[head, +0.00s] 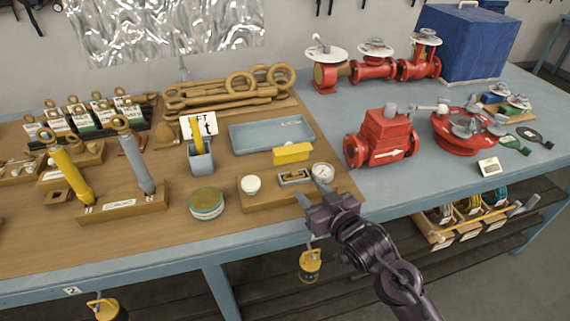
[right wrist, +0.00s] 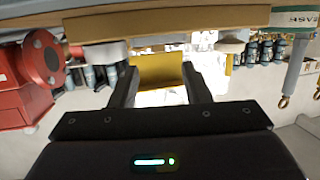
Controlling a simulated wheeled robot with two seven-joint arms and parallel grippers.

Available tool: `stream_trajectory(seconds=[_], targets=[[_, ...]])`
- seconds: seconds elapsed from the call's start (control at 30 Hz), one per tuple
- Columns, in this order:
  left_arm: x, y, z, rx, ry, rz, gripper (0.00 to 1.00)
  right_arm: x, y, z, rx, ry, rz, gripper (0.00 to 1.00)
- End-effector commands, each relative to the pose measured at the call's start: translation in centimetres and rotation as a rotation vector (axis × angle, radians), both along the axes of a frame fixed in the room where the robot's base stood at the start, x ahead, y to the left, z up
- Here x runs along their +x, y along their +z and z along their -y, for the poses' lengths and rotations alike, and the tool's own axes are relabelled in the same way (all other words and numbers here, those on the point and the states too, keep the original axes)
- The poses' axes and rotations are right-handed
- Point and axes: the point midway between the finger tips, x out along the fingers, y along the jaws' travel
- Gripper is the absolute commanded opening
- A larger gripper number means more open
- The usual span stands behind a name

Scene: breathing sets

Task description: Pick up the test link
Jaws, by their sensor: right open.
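A small metal link (head: 294,176), which looks like the test link, lies in a wooden holder (head: 270,199) near the table's front edge. A white round cap (head: 251,184) sits to its left and a dial gauge (head: 322,171) to its right. My right gripper (head: 309,216) is at the holder's front right, open and empty, apart from the link. In the right wrist view, my open fingers (right wrist: 160,82) have the yellow block (right wrist: 160,68) behind the gap, and the holder's wooden edge (right wrist: 165,22) runs across the top. I cannot make out the link there. My left gripper is not in view.
A yellow block (head: 292,153) and a blue tray (head: 238,138) stand behind the holder. A round green-sided tin (head: 207,204) is to its left. A red valve (head: 382,143) stands to the right. Bare blue tabletop (head: 350,200) lies right of the wooden board.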

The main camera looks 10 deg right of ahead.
Motion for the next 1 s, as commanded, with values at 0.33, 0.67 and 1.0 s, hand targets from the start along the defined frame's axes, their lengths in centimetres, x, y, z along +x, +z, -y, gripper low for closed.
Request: stream_trajectory(seconds=[0.33, 0.67, 1.0], targets=[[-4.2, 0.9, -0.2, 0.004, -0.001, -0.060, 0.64, 3.3, -0.2, -0.6, 0.002, 0.000, 0.001, 0.43], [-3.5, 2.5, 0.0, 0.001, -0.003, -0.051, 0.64, 7.2, -1.0, -1.3, 0.001, 0.000, 0.001, 0.43], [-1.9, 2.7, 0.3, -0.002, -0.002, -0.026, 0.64, 7.5, -1.2, -1.3, 0.000, 0.000, 0.001, 0.37]])
